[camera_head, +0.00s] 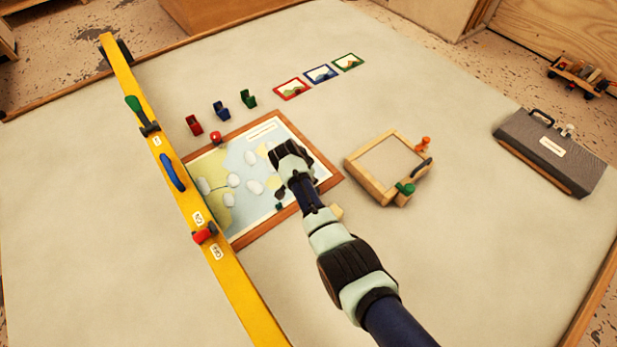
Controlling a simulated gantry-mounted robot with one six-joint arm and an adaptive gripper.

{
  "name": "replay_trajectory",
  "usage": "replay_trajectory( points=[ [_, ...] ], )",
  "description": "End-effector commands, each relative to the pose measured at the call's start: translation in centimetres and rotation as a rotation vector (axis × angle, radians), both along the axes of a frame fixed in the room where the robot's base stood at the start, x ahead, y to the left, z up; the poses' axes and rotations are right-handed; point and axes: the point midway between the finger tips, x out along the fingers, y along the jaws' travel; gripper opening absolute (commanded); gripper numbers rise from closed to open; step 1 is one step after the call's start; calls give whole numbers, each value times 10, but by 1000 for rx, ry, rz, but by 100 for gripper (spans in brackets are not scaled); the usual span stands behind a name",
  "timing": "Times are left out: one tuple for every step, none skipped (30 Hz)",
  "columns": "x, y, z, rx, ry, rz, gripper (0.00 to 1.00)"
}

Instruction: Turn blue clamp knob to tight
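A long yellow beam (237,292) runs down the left side of the table. A blue handle-shaped part (172,172) sits on it between a green-handled part (138,112) and a red part (204,233). A small blue clamp-like piece (222,111) stands on the table behind the map board. I cannot tell which blue part is the clamp knob, or how tight it is. My arm reaches in from the lower right. My gripper (281,200) is over the map board, right of the beam and apart from the blue parts.
The framed map board (237,243) lies below my wrist. Small red (193,125) and green (248,98) pieces flank the blue one. A wooden frame box (388,165) is at right, a grey case (550,151) farther right. Picture cards (321,74) lie at the back.

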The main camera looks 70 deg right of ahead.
Motion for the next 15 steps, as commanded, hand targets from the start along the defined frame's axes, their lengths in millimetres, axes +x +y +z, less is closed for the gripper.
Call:
replay_trajectory(
  points=[
    [-1, 1, -3, 4, 1, 0, 2],
    [-1, 1, -3, 4, 1, 0, 2],
    [-1, 1, -3, 4, 0, 1, 40],
    [-1, 1, -3, 3, 1, 1, 45],
    [-1, 1, -3, 3, 1, 1, 50],
    [-1, 1, -2, 3, 1, 1, 57],
    [0, 1, -2, 3, 1, 1, 61],
    [0, 1, -2, 2, 1, 1, 61],
    [0, 1, -2, 2, 1, 1, 61],
    [0, 1, -2, 2, 0, 1, 61],
    [0, 1, -1, 2, 0, 1, 61],
    [0, 1, -1, 2, 0, 1, 61],
    [0, 0, -1, 2, 0, 1, 61],
    [0, 0, -1, 1, 0, 1, 61],
    [0, 1, -1, 1, 0, 1, 61]
  ],
)
